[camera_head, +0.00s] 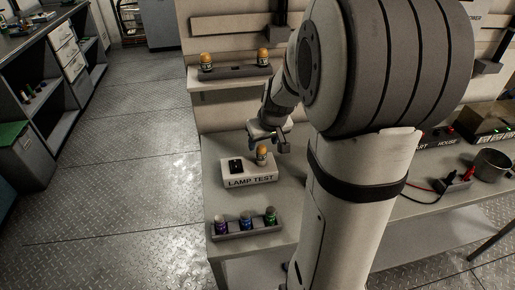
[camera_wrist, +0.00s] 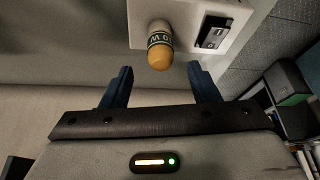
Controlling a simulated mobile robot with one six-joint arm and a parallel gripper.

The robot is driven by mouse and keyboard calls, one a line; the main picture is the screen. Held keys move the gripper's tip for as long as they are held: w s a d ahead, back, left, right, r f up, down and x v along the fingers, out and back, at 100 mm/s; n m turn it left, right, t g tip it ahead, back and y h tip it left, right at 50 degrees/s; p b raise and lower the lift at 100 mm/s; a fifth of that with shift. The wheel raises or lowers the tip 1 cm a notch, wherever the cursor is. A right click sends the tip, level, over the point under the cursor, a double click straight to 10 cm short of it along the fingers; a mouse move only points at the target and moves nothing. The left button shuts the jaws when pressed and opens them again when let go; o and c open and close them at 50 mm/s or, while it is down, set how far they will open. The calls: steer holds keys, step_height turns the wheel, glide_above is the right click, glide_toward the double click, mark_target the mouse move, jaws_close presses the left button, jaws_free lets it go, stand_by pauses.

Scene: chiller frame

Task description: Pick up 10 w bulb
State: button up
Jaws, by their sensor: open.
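An amber-domed bulb (camera_head: 262,156) stands in the white lamp test box (camera_head: 249,179) on the bench. In the wrist view the same bulb (camera_wrist: 160,52) has a dark band whose lettering looks like "10 W". It juts out from the box (camera_wrist: 222,12) beside a black rocker switch (camera_wrist: 213,32). My gripper (camera_head: 268,142) is just above and behind the bulb in the head view. In the wrist view its two blue fingers (camera_wrist: 160,84) are apart and empty. The bulb's dome lies between and just beyond their tips, with no contact visible.
Two amber bulbs (camera_head: 206,61) (camera_head: 263,57) stand in a dark holder on the shelf above. A grey rack (camera_head: 247,236) with purple, blue and green items sits at the bench front. A metal pot (camera_head: 492,165) and cables are at right. My arm hides the bench middle.

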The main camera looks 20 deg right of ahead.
mark_target(263, 147)
steer(key=x, duration=0.4)
steer(key=shift+s+a+f, duration=0.1)
steer(key=shift+s+f, duration=0.05)
steer(key=shift+f, duration=0.3)
steer(key=shift+c, duration=0.5)
steer(key=shift+r, duration=0.1)
steer(key=c, duration=1)
